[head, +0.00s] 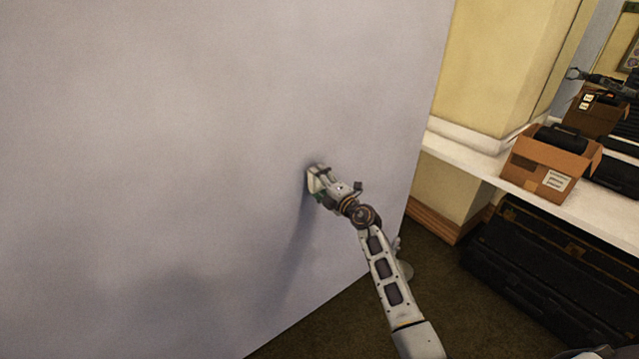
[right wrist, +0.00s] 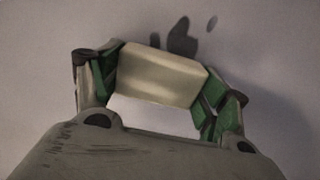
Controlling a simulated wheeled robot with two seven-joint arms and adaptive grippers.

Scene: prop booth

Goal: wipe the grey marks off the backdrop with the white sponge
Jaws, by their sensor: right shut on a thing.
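The backdrop (head: 180,150) is a large pale grey-lilac panel filling the left and middle of the head view. My right gripper (head: 319,180) is at its right part, shut on the white sponge (head: 312,181). In the right wrist view the sponge (right wrist: 160,76) is a pale block between the green-padded fingers. It faces the backdrop closely; I cannot tell if it touches. Just beyond the sponge are a dark grey mark (right wrist: 181,40), its lower part perhaps hidden, and a small spot (right wrist: 212,23). No clear marks show in the head view. My left gripper is not in view.
Right of the backdrop, a white ledge (head: 463,160) holds an open cardboard box (head: 540,178) with a black item in it. Black cases (head: 520,270) stand below. A mirror-like surface at top right shows a similar box and arm. Dark carpet (head: 330,325) is clear below.

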